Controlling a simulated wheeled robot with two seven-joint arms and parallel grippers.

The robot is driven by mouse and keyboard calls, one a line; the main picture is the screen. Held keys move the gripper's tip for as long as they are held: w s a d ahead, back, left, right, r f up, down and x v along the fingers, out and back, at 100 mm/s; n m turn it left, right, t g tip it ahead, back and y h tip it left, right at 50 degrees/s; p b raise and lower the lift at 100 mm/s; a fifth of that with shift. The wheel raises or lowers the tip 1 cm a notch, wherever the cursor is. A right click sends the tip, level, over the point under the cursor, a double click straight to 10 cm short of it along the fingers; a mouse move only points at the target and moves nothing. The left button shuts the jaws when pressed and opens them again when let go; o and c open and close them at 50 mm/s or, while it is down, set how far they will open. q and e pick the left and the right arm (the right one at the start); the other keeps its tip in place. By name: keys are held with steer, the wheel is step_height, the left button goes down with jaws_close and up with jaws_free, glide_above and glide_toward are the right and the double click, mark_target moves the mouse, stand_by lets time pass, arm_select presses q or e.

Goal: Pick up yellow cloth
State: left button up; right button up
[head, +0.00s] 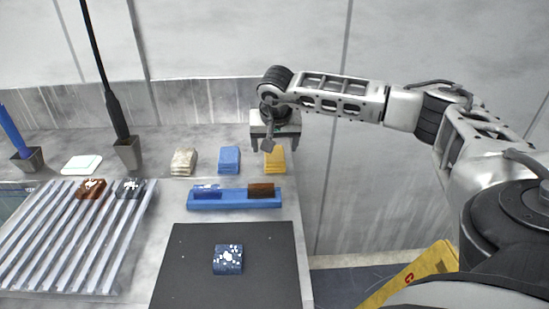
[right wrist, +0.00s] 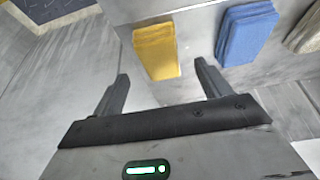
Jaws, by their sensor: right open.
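The yellow cloth (head: 275,160) lies folded on the grey worktop near its right edge, to the right of the blue cloth. In the right wrist view the yellow cloth (right wrist: 157,51) shows ahead of the fingers and between their lines. My right gripper (head: 274,148) is open and empty, pointing down just above and behind the yellow cloth. Its two fingers (right wrist: 163,82) stand apart in the right wrist view, with no contact on the cloth visible. My left gripper is in no view.
A blue cloth (head: 229,160) and a beige cloth (head: 184,161) lie in a row to the left. A blue tray (head: 234,201) with blocks stands in front, then a dark mat (head: 193,271) with a spotted blue block (head: 228,259). A slatted rack (head: 55,240) is at left.

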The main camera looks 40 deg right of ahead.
mark_target(275, 153)
steer(key=x, duration=0.5)
steer(key=shift+w+d+p, duration=0.1)
steer(key=shift+p, duration=0.25)
steer(key=c, duration=1.1)
steer(key=shift+o, duration=0.2)
steer(key=shift+r, duration=0.15)
steer(key=shift+r, duration=0.65)
steer(key=v, duration=0.4)
steer(key=a+b+v, duration=0.1)
steer(key=v, duration=0.2)
steer(key=shift+a+r, duration=0.15)
steer(key=shift+a, duration=0.2)
steer(key=s+a+r+b, duration=0.1)
steer(key=s+a+r, duration=0.4)
steer(key=s+a, duration=0.1)
steer(key=shift+a, duration=0.9)
steer(key=shift+s, duration=0.15)
